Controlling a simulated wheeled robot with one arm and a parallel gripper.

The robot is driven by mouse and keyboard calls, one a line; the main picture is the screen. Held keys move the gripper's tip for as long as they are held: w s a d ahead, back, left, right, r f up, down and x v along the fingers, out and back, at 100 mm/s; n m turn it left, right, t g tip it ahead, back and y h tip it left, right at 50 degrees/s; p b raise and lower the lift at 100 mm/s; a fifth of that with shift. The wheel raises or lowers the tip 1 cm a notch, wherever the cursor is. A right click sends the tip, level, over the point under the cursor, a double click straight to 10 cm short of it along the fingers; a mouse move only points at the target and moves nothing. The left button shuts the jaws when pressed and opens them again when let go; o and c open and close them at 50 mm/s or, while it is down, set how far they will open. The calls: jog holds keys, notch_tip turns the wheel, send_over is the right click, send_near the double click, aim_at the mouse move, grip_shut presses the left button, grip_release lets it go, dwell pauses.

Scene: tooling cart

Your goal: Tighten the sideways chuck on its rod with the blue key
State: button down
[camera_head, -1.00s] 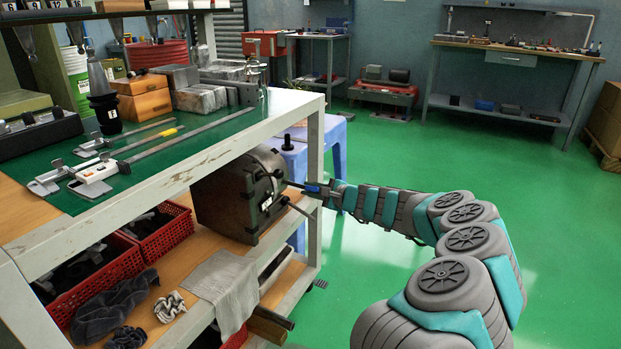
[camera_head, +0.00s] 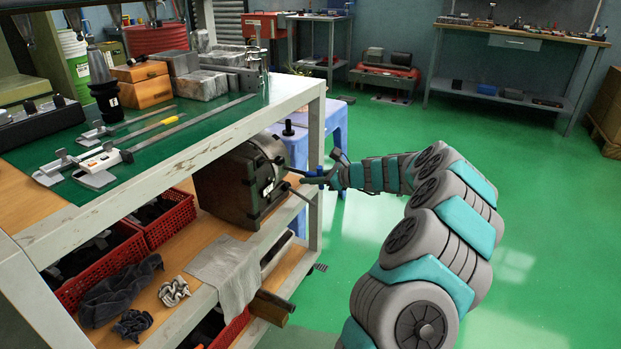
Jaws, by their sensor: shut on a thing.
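The chuck (camera_head: 232,187) is a dark grey, heavy body lying sideways on the cart's lower shelf, its face turned to the right. Thin rods stick out from that face to the right. The blue key (camera_head: 316,173) is at the right of the chuck face, beside the cart's white corner post. My gripper (camera_head: 332,174) is shut on the key, reaching in from the right. A thin shaft runs from the key toward the chuck face; I cannot tell how deep its tip sits.
The cart's white post (camera_head: 316,135) stands close to my gripper. A grey cloth (camera_head: 228,275) hangs over the shelf's front edge, and red baskets (camera_head: 165,222) stand at left. A blue stool (camera_head: 335,125) is behind the post. The green floor at right is free.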

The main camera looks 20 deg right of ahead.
aim_at(323, 186)
jog(key=shift+m, duration=0.3)
jog(key=shift+s+d, duration=0.7)
jog(key=shift+s, duration=0.2)
dwell(0.7)
jog(key=shift+s+d, duration=0.9)
jog(key=shift+s, duration=0.25)
jog(key=shift+s+d, duration=0.9)
jog(key=shift+s, duration=0.25)
